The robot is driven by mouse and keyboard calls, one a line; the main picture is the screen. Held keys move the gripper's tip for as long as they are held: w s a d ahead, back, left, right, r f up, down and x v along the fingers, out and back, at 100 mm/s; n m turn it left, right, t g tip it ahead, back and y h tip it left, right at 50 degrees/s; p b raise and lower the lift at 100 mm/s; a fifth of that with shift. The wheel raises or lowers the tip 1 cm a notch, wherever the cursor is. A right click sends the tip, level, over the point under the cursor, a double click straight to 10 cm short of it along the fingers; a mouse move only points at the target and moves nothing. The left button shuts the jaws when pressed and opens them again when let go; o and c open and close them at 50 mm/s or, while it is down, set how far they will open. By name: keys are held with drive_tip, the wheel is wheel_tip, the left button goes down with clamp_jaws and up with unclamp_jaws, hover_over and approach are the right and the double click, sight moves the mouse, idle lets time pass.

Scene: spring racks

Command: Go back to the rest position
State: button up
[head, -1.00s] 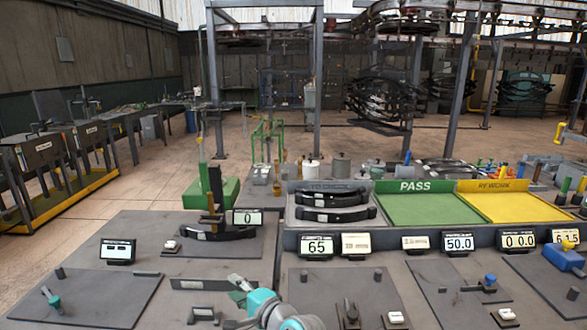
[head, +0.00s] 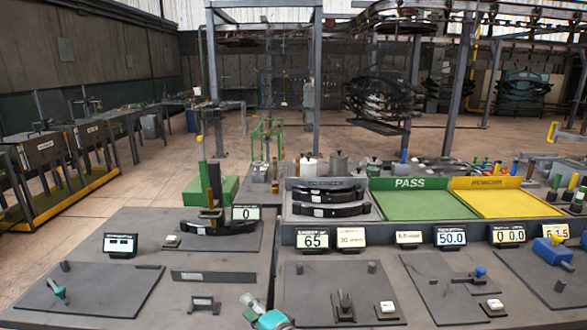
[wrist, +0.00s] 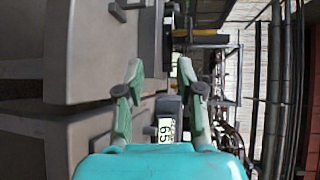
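My gripper (wrist: 160,72) shows in the wrist view with its two green fingers spread apart. Nothing is between them; the gap opens onto the table edge and a display reading 65 (wrist: 165,130). In the head view a teal and grey part of my arm (head: 268,318) shows at the bottom edge, above the near side of the grey workbench (head: 225,280). The fingers cannot be made out clearly there.
A green PASS tray (head: 410,205) and a yellow tray (head: 500,204) stand at the back right. Black leaf springs (head: 330,210) lie in a grey tray beside them. Small fixtures and displays line the bench.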

drive_tip(key=s+d+f+n+t+h, duration=0.1)
drive_tip(key=s+d+f+h, duration=0.2)
drive_tip(key=s+d+f, duration=0.8)
drive_tip(key=s+d+f+n+t+h, duration=0.1)
drive_tip(key=s+d+f+n+h, duration=0.15)
drive_tip(key=s+d+f, duration=0.6)
drive_tip(key=s+d+r+n+h, duration=0.1)
drive_tip(key=s+d+r+h, duration=0.15)
drive_tip(key=s, duration=0.75)
drive_tip(key=s+d+r+n+h, duration=0.1)
drive_tip(key=s+d, duration=0.3)
drive_tip(key=s, duration=0.6)
drive_tip(key=s+d+r+n, duration=0.1)
drive_tip(key=s+r+n, duration=0.1)
drive_tip(key=s+r, duration=0.3)
drive_tip(key=s+d+r+n+h, duration=0.1)
drive_tip(key=s+d+r+n, duration=0.1)
drive_tip(key=s+r, duration=0.3)
drive_tip(key=s+n, duration=0.1)
drive_tip(key=s, duration=0.3)
drive_tip(key=shift+s+t, duration=0.25)
drive_tip(key=shift+t, duration=0.15)
